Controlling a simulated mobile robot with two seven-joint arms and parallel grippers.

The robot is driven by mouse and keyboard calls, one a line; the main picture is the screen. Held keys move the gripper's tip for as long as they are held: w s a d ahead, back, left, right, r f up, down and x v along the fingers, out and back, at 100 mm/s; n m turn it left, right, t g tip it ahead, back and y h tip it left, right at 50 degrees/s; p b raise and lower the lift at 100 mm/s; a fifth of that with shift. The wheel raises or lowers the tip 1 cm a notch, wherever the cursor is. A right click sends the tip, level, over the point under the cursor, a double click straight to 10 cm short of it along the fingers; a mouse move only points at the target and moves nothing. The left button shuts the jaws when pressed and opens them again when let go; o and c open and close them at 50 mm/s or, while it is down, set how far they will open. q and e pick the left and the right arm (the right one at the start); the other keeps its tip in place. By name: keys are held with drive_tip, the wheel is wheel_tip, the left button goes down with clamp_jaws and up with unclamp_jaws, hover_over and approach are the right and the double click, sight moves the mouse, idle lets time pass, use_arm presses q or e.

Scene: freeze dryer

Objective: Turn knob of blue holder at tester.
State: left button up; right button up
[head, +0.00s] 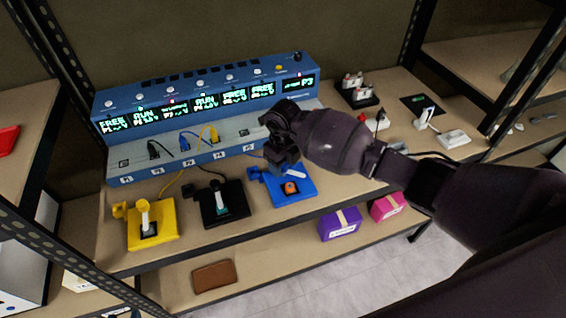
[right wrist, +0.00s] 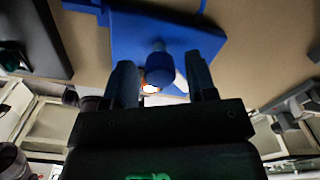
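The blue holder (head: 300,193) lies flat on the shelf in front of the tester (head: 205,95), a long blue unit with several lit displays. An orange round part and a white lever show on the holder. My right gripper (head: 283,160) is over the holder's back left part. In the right wrist view the blue holder (right wrist: 125,38) fills the top, and its round blue knob (right wrist: 159,70) on a short shaft shows between the fingers of my right gripper (right wrist: 162,80). The fingers are open, with a gap on both sides of the knob. My left gripper is not in view.
A black holder (head: 234,209) and a yellow holder (head: 172,232) stand to the left of the blue one. Cables run from the tester's front. Purple (head: 340,224) and pink boxes sit on the lower shelf. Small devices stand at the right.

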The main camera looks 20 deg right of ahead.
drive_tip(key=c, duration=0.7)
drive_tip(key=shift+c, duration=0.4)
drive_tip(key=shift+r, duration=0.1)
drive_tip(key=m+p, duration=0.1)
drive_tip(key=m, duration=0.1)
drive_tip(key=shift+r+m+p, duration=0.15)
drive_tip(key=shift+m+p, duration=0.15)
drive_tip(key=shift+m, duration=0.1)
drive_tip(key=m+p, duration=0.1)
drive_tip(key=m, duration=0.2)
drive_tip(key=shift+m+p, duration=0.3)
drive_tip(key=shift+p, duration=0.1)
drive_tip(key=m+p, duration=0.1)
drive_tip(key=m, duration=0.2)
drive_tip(key=shift+w+m+p, duration=0.1)
drive_tip(key=shift+m+p, duration=0.2)
drive_tip(key=shift+m, duration=0.1)
